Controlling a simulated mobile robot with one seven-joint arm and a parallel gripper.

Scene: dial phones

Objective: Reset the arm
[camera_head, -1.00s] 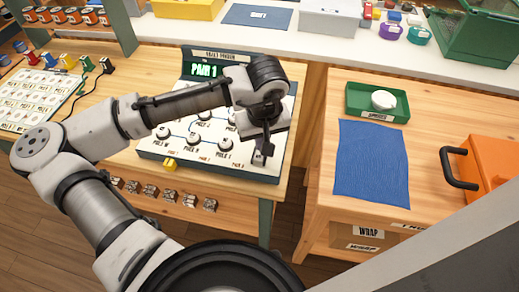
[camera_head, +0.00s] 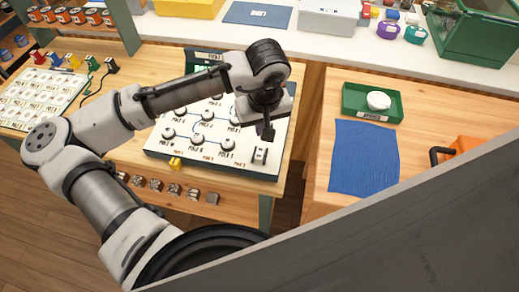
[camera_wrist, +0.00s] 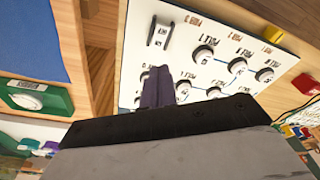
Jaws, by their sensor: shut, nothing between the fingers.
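My gripper (camera_head: 268,133) is shut and empty, pointing down above the right part of the white dial panel (camera_head: 262,178). Its dark fingers (camera_wrist: 158,87) show pressed together in the wrist view, apart from the panel's surface. The panel carries several round knobs labelled as poles, joined by blue lines. A small switch (camera_head: 260,155) stands at the panel's right edge and also shows in the wrist view (camera_wrist: 160,33).
A blue cloth (camera_head: 362,158) and a green tray (camera_head: 350,108) with a white item (camera_head: 378,101) lie on the right wooden table. A yellow piece (camera_head: 175,163) sits at the panel's front edge. Another labelled panel (camera_head: 40,95) lies at left. A gap separates the tables.

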